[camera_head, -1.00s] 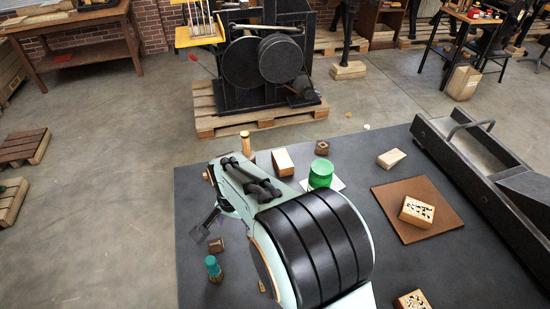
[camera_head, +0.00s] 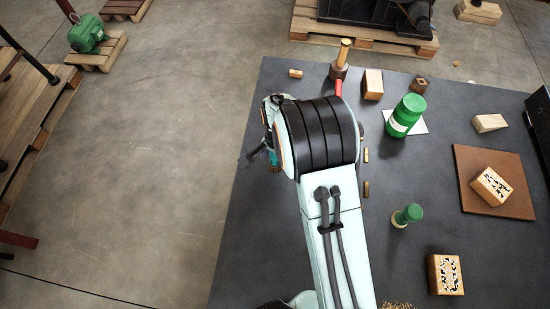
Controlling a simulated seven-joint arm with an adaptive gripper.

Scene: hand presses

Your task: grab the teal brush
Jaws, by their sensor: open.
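The teal brush (camera_head: 273,157) stands near the left edge of the dark table. Only a narrow teal strip and a little brown show beside my arm; the rest is hidden. My gripper (camera_head: 256,156) is open, at the left of my rounded arm link. One dark finger shows to the left of the brush, and the rest is hidden by the arm. In this view the fingers lie close to the brush; whether they touch it I cannot tell.
A large green jar (camera_head: 405,116) and a smaller green-capped bottle (camera_head: 408,215) stand to the right. A wooden-handled tool (camera_head: 341,58) and a wooden block (camera_head: 373,84) are behind. A brown board (camera_head: 494,170) carries a type block (camera_head: 491,187). Bare floor lies left.

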